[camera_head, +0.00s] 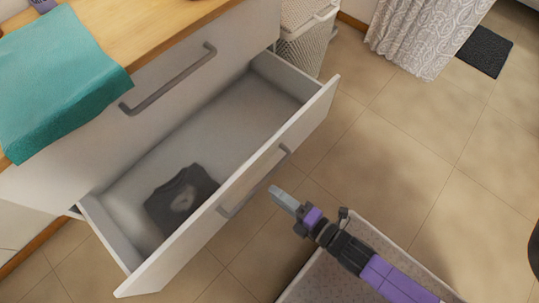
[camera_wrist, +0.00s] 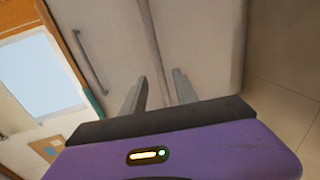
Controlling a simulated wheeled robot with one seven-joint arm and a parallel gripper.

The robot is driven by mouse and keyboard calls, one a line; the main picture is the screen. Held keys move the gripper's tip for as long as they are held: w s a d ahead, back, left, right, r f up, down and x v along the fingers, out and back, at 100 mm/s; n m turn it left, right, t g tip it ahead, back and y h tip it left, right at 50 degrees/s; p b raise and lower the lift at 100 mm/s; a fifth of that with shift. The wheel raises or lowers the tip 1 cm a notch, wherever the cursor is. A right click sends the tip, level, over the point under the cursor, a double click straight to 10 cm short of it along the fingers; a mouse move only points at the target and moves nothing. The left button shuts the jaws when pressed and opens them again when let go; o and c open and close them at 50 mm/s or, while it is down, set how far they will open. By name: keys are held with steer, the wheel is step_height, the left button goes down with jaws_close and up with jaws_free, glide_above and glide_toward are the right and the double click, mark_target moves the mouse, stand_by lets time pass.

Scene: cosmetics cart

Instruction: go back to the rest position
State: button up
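My gripper (camera_head: 284,198) is in front of the open drawer, just to the right of the drawer's handle in the head view. In the wrist view its two fingers (camera_wrist: 160,88) stand apart with nothing between them. The arm reaches in from the lower right. The drawer (camera_head: 240,100) is pulled out, and a dark folded garment (camera_head: 182,198) with a pale print lies in it. The gripper looks apart from the drawer handle (camera_head: 254,184), though the exact gap cannot be told.
A teal cloth (camera_head: 60,85) hangs over the wooden countertop (camera_head: 150,30). A light-rimmed bin (camera_head: 320,285) is under my arm. A white basket (camera_head: 308,40) stands behind the drawer. A patterned curtain (camera_head: 420,35) and a dark mat (camera_head: 485,51) are farther back.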

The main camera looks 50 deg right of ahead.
steer(key=shift+s+r, duration=0.1)
steer(key=shift+s, duration=0.35)
stand_by(0.3)
steer(key=s+r+m+p, duration=0.3)
steer(key=r+m, duration=0.3)
steer(key=r, duration=0.5)
steer(key=s+r+m+p, duration=0.3)
steer(key=r+m+p, duration=0.2)
steer(key=r, duration=0.6)
steer(key=s+r+m+g+p, duration=0.1)
steer(key=s+r+m+p, duration=0.2)
steer(key=r+m, duration=0.4)
step_height(320, 180, up, 5)
steer(key=shift+s+f+p, duration=0.2)
steer(key=shift+s+p, duration=0.05)
steer(key=shift+p, duration=0.45)
